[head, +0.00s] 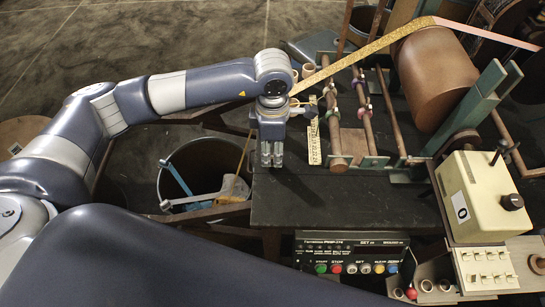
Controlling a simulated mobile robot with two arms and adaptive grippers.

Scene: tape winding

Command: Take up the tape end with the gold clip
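A tan-gold tape (365,52) runs from the big brown drum (435,75) down to the left. Its lower end passes close to the wrist of my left gripper (272,160). I cannot make out a gold clip there; the gripper may hide it. The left gripper points down over the left edge of the dark table, left of the rollers. Its fingers look close together, and no object shows clearly between them. My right gripper is not in view.
The dark table (290,205) carries rollers (333,130) and a pale marked strip (314,140). A control panel (352,254) stands at the front, a cream box (483,192) to the right. A dark bin (203,170) stands left of the table.

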